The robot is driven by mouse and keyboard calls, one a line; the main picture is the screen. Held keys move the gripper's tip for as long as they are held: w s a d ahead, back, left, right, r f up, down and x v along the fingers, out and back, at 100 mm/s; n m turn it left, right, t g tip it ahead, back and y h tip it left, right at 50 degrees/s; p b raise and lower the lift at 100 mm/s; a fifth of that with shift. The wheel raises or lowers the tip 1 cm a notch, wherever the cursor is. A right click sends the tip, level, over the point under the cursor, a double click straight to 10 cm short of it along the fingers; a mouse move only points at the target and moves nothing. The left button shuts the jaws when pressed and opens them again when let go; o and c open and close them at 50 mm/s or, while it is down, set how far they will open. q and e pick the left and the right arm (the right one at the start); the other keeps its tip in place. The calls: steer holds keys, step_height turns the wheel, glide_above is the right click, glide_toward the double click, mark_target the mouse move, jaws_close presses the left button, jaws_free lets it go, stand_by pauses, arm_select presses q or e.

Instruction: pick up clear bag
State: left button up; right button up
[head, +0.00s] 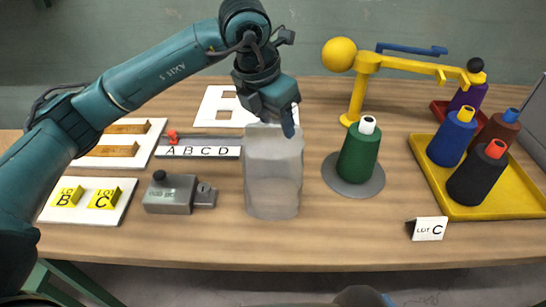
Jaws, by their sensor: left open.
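The clear bag (273,180) stands upright near the middle of the wooden table, a pale grey see-through block shape. My left gripper (288,122) is just above the bag's top edge, pointing down, with its arm coming in from the left. Its jaws are open, and its fingers partly overlap the bag's top in the head view. I cannot tell whether a finger touches the bag. A small dark rounded part at the bottom edge may be mine; my right gripper cannot be made out.
A grey device (170,196) and an ABCD strip (198,152) lie left of the bag. A green spool (358,155) stands on a grey disc to the right, beside a yellow arm stand (357,95). A yellow tray (500,208) holds several spools. A LOT C card (428,229) stands in front.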

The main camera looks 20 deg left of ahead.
arm_select(q)
steer(key=shift+f, duration=0.1)
jaws_close()
stand_by(0.5)
